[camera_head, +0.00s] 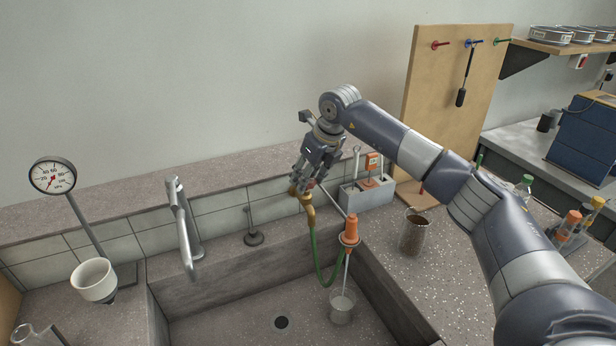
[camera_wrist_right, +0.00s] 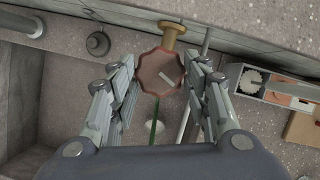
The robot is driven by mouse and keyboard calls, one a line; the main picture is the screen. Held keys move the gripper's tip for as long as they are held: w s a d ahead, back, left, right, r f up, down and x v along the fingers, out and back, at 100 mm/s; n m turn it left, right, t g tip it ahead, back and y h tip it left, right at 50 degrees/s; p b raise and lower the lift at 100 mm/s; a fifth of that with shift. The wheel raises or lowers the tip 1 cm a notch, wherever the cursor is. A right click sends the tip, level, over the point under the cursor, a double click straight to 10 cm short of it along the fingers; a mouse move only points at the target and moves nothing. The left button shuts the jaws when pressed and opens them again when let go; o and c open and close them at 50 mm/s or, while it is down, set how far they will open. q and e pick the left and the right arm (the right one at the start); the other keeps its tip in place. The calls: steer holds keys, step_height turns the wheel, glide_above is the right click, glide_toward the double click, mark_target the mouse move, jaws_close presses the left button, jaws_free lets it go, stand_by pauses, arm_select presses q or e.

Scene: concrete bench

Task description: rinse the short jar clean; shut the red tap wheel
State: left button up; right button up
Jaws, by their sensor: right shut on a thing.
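The red tap wheel (camera_wrist_right: 160,72) sits between the fingers of my right gripper (camera_wrist_right: 158,80) in the wrist view, and the gripper is shut on it. In the head view my right gripper (camera_head: 306,180) is at the brass tap (camera_head: 306,204) on the back wall and hides the wheel. A green hose (camera_head: 315,262) hangs from the tap and loops up to an orange nozzle (camera_head: 350,232). A thin pale line runs down from the nozzle to a short jar (camera_head: 342,309) standing upright in the sink. I cannot tell how clean the jar is. My left gripper is not in view.
The sink (camera_head: 235,312) has a drain (camera_head: 281,322). A metal faucet (camera_head: 184,230), a gauge (camera_head: 53,176) and a white cup (camera_head: 94,280) stand left. A glass with brown contents (camera_head: 415,232) and a grey caddy (camera_head: 353,199) stand right. A pegboard (camera_head: 440,110) is behind.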

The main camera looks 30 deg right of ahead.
steer(key=shift+w+d+n+y+p, duration=0.15)
steer(key=shift+n+y+p, duration=0.35)
steer(key=shift+n, duration=1.2)
steer(key=shift+g, duration=0.3)
steer(key=o, duration=1.1)
steer(key=shift+c, duration=0.2)
steer(key=v, duration=1.2)
steer(key=shift+d, duration=0.15)
